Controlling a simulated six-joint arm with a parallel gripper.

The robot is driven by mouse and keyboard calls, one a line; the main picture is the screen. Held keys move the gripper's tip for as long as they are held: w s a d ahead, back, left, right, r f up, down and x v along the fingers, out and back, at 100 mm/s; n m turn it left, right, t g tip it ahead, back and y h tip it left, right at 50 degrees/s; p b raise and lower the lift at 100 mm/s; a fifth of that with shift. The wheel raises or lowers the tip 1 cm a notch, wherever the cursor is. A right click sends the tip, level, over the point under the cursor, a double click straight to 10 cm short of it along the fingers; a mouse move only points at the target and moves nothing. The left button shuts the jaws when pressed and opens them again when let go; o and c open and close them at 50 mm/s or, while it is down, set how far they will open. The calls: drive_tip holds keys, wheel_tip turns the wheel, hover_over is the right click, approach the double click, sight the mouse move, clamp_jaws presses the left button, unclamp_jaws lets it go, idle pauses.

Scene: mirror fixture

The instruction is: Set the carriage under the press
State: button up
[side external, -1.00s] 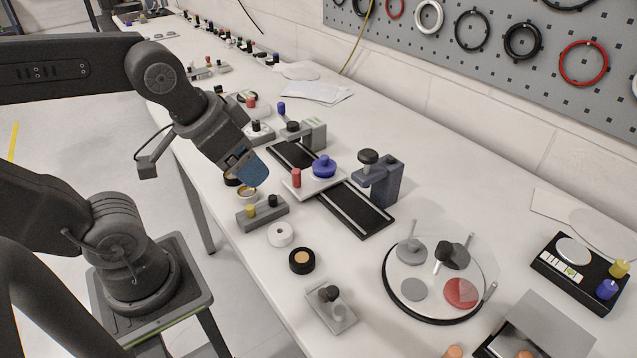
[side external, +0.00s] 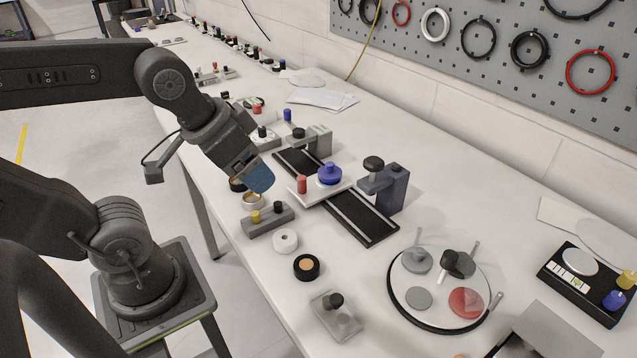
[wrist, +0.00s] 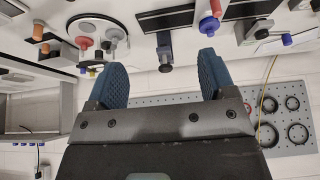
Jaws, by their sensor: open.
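The carriage is a white plate (side external: 318,190) carrying a red post (side external: 301,184) and a blue knob (side external: 330,174). It sits across the black rail (side external: 362,218), between two brackets. A dark blue-grey press-like bracket (side external: 394,186) with a black knob stands by the rail's near right part. A lighter grey bracket (side external: 318,140) stands at its far left part. My gripper (side external: 259,182) is left of the carriage, apart from it, with blue fingers. In the wrist view my gripper (wrist: 160,72) is open and empty; the red post (wrist: 209,25) shows beyond the fingers.
A grey block with yellow and black knobs (side external: 267,219) stands just below my gripper. A white ring (side external: 285,241) and a black round piece (side external: 306,267) lie nearer. A round glass-topped dial (side external: 432,318) is at right. The table between the rail and dial is clear.

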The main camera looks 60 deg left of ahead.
drive_tip(key=shift+w+a+r, duration=0.1)
drive_tip(key=shift+w+a, duration=0.05)
drive_tip(key=shift+w, duration=0.1)
drive_tip(key=shift+c, duration=1.4)
drive_tip(key=w+a+g, duration=0.1)
drive_tip(key=w, duration=0.1)
drive_tip(key=w+a+m+g, duration=0.1)
drive_tip(key=w+a, duration=0.1)
drive_tip(key=w, duration=0.1)
drive_tip(key=w+a, duration=0.1)
drive_tip(key=w, duration=0.2)
drive_tip(key=shift+a+f+g, duration=0.25)
drive_tip(key=shift+a+g, duration=0.05)
drive_tip(key=shift+g, duration=0.1)
drive_tip(key=shift+c, duration=1.3)
drive_tip(key=m+g, duration=0.2)
drive_tip(key=g, duration=0.1)
hover_over(301, 177)
wheel_tip(301, 177, down, 5)
wheel_tip(301, 177, down, 14)
drive_tip(key=shift+f, duration=0.1)
clamp_jaws()
